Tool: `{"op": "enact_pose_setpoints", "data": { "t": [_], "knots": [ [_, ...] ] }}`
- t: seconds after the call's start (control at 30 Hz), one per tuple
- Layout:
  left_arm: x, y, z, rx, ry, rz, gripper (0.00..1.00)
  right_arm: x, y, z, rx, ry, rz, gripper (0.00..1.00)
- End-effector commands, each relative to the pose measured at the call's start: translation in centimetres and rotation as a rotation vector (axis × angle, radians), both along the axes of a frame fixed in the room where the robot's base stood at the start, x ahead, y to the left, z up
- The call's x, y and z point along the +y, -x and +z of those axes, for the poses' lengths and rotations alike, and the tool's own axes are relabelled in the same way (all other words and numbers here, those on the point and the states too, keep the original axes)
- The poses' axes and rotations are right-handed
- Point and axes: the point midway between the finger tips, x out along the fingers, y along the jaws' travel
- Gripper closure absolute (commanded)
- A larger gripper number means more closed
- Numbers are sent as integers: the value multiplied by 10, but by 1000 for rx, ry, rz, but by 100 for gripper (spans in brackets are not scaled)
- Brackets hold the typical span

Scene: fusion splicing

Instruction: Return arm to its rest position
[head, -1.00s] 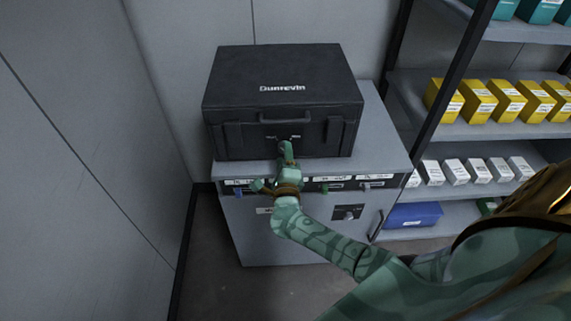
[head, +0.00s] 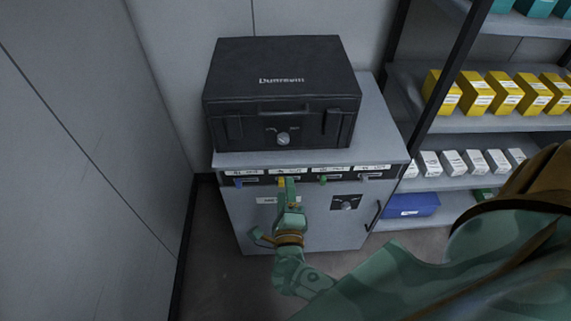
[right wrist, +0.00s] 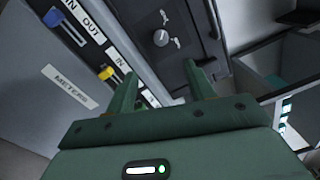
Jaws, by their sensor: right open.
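My right gripper (head: 290,190) is green with a brown wrist band and is in front of the upper front of the grey cabinet (head: 300,220). It is open, with nothing seen between its fingers. In the right wrist view its two green fingers (right wrist: 165,92) stand apart, with the black case (right wrist: 185,40) and its round knob (right wrist: 160,38) beyond them. In the head view the black case (head: 280,85) sits shut on the cabinet top. Its knob (head: 282,138) is in plain sight. My left gripper is not in view.
A row of labelled slots holds coloured tabs: blue (head: 238,183), yellow (head: 281,182) and green (head: 323,180). A dial (head: 345,202) and a handle (head: 374,215) are on the cabinet front. Shelves at right hold yellow boxes (head: 507,92) and a blue box (head: 411,205). Floor left of the cabinet is clear.

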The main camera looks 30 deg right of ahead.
Motion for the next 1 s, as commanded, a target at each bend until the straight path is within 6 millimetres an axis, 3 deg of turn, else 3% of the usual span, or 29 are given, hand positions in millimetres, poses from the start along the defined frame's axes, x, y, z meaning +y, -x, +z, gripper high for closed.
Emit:
{"op": "enact_pose_setpoints", "data": {
  "t": [0.3,0.4,0.47,0.57,0.67,0.8,0.9,1.0],
  "knots": [
    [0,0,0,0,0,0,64,1,-1,0,10,15,9,46],
    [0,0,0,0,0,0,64,19,-9,-1,62,131,108,46],
    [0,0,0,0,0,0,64,38,-13,-16,148,303,234,46],
    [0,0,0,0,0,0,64,73,2,-84,385,702,524,46],
    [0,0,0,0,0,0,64,86,46,-164,625,1028,804,46],
    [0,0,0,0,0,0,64,76,135,-257,908,1339,1166,46],
    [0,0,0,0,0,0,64,56,210,-305,1081,1489,1424,46],
    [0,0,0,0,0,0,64,32,282,-334,1220,1578,1652,46]
  ]
}}
